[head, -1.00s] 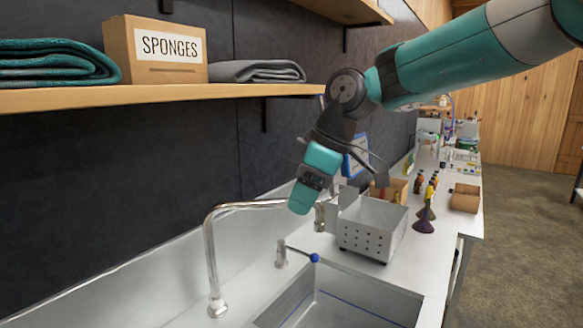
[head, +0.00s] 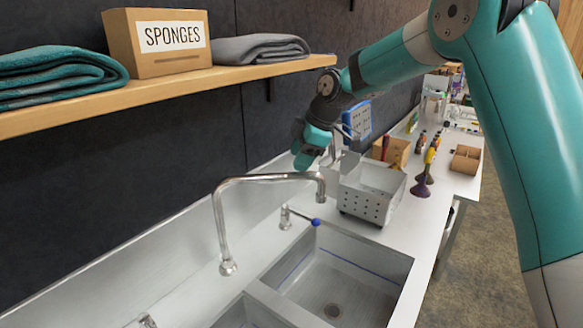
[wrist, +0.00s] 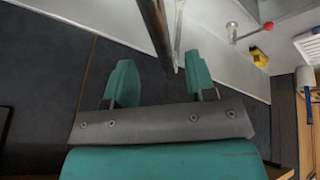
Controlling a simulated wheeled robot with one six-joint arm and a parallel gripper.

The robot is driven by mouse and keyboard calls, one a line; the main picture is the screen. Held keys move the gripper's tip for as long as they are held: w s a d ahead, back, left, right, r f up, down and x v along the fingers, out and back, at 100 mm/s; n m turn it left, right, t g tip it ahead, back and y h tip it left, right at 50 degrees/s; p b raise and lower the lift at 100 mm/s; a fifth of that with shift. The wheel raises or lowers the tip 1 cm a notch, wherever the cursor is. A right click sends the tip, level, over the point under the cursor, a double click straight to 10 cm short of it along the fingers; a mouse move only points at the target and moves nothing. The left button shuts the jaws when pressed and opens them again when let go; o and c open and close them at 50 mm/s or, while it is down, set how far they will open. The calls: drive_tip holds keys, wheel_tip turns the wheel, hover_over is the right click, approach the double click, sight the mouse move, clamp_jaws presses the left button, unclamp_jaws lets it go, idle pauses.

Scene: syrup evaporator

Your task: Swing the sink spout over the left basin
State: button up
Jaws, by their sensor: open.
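The sink spout (head: 265,178) is a bent metal pipe. It rises from its foot behind the basins and its arm reaches right, its outlet end on the right basin's side (head: 345,270). The left basin (head: 238,316) shows only partly at the bottom edge. My gripper (head: 303,158) is open, just above and behind the outlet end in the head view. In the wrist view its two green fingers (wrist: 160,80) are spread, and a metal pipe (wrist: 157,28), seemingly the spout, comes from the top toward the gap. I cannot tell whether they touch.
A blue-knobbed tap lever (head: 302,217) stands beside the spout; a red-knobbed lever (wrist: 250,32) shows in the wrist view. A perforated metal box (head: 372,193) stands right of my gripper. A shelf (head: 150,92) with towels and a sponge box juts from the wall.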

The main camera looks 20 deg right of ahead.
drive_tip(key=p+x, duration=0.1)
drive_tip(key=x, duration=0.4)
drive_tip(key=shift+a+f, duration=0.1)
drive_tip(key=shift+f, duration=0.2)
clamp_jaws()
